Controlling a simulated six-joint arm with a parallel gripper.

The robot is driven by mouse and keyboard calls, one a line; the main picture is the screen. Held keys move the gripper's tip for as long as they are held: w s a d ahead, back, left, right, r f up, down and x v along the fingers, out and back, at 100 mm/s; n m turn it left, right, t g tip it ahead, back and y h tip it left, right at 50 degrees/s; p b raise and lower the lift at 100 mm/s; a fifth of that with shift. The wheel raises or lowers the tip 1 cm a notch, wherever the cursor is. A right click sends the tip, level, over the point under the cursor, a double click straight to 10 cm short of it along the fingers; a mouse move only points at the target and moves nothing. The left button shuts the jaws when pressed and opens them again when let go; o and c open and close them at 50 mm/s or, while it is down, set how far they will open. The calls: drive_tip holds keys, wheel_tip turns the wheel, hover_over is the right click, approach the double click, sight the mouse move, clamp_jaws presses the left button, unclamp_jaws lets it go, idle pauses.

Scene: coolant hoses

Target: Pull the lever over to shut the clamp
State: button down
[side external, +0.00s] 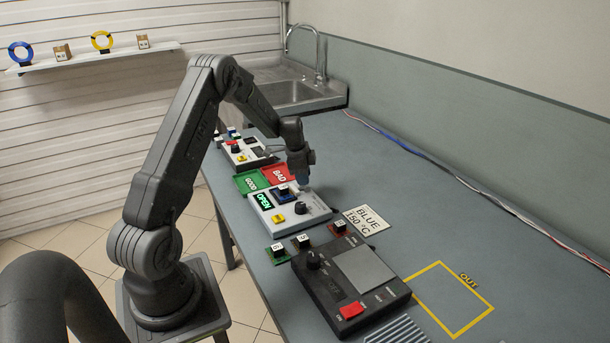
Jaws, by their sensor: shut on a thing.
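The clamp unit is a light grey box (318,214) in the middle of the bench, with a green-lit OPEN sign (264,200), a yellow button (278,218), a dark knob (301,208) and a dark blue block (283,194) on top. My gripper (303,183) points down over the box's far side, behind the knob. It is shut on what appears to be the lever, which is mostly hidden by the fingers at this size. The clamp's jaws are too small to make out.
Red BAD (279,174) and green GOOD (246,184) trays lie behind the unit. A dark machine (385,298) and small numbered blocks stand in front. A BLUE 150 °C card (367,219) lies to the right. The bench's right side is clear around a yellow OUT outline (411,279).

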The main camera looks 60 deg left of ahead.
drive_tip(key=shift+t, duration=0.4)
drive_tip(key=c, duration=0.9)
unclamp_jaws()
drive_tip(key=shift+s, duration=0.1)
drive_tip(key=v, duration=1.4)
drive_tip(key=shift+d, duration=0.1)
